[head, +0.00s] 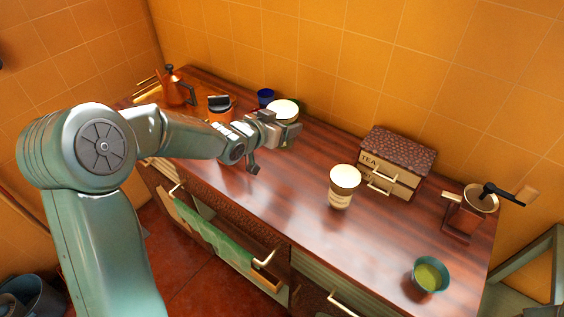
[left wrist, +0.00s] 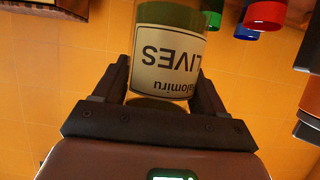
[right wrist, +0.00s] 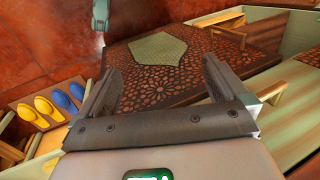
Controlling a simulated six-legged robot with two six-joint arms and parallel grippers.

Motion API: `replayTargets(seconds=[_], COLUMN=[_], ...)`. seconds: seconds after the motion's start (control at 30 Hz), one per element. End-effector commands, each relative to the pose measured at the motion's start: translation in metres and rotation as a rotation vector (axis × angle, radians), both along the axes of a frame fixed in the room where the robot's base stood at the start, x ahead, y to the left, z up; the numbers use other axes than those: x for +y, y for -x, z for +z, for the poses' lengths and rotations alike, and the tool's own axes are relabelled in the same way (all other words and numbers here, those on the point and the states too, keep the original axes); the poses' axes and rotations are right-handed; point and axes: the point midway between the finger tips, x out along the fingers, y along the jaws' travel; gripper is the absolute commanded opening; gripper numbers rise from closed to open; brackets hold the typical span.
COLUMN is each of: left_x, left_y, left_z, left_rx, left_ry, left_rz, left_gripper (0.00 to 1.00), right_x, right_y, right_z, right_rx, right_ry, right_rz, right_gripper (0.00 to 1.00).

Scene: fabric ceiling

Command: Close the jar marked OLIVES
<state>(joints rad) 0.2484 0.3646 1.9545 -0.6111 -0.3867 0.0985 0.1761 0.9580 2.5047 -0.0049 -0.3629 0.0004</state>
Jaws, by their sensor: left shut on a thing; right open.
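The jar marked OLIVES (left wrist: 168,55) fills the top middle of the left wrist view, its label upside down there. In the head view its round cream top (head: 284,107) shows at the back of the counter, with the body mostly hidden behind my left gripper (head: 282,132). The left fingers (left wrist: 163,88) are shut on the jar from both sides. I cannot tell whether the cream top is a fully seated lid. A second jar (head: 341,190) with a cream top and pale label stands mid-counter. My right gripper (right wrist: 160,78) is open and empty, and out of the head view.
A copper kettle (head: 176,90), an orange canister (head: 218,105) and a blue cup (head: 266,96) stand at the back left. A TEA box (head: 398,158), a grinder (head: 467,212) and a teal bowl (head: 429,277) are at right.

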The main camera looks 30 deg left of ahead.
Motion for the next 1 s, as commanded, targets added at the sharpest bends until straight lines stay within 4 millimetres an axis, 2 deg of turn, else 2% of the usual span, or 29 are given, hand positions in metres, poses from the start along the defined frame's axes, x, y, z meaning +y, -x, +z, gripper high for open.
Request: replayTargets(seconds=[0.03,0.1,0.3,0.43,0.77,1.0], left_x=[0.001,0.000,0.000,0.001,0.000,0.001], left_y=[0.000,0.000,0.000,0.000,0.000,0.000], left_z=[-0.015,-0.033,-0.071,-0.081,-0.084,-0.116], left_rx=[0.004,0.005,0.000,-0.003,-0.002,-0.001], left_ry=[0.002,0.002,0.001,0.000,0.000,0.001], left_rz=[0.002,0.001,0.003,0.002,0.001,0.001], left_gripper=[0.00,0.00,0.00,0.00,0.00,0.00], right_x=[0.000,0.000,0.000,0.000,0.000,0.000], right_y=[0.000,0.000,0.000,0.000,0.000,0.000], right_z=[-0.001,0.001,0.005,0.005,0.005,0.009], right_rx=[-0.001,-0.001,-0.001,-0.001,-0.001,-0.001], right_ry=[0.000,0.000,0.000,0.000,0.000,0.000], right_rz=[0.000,0.000,0.000,0.000,0.000,0.000], right_gripper=[1.00,1.00,1.00,1.00,1.00,1.00])
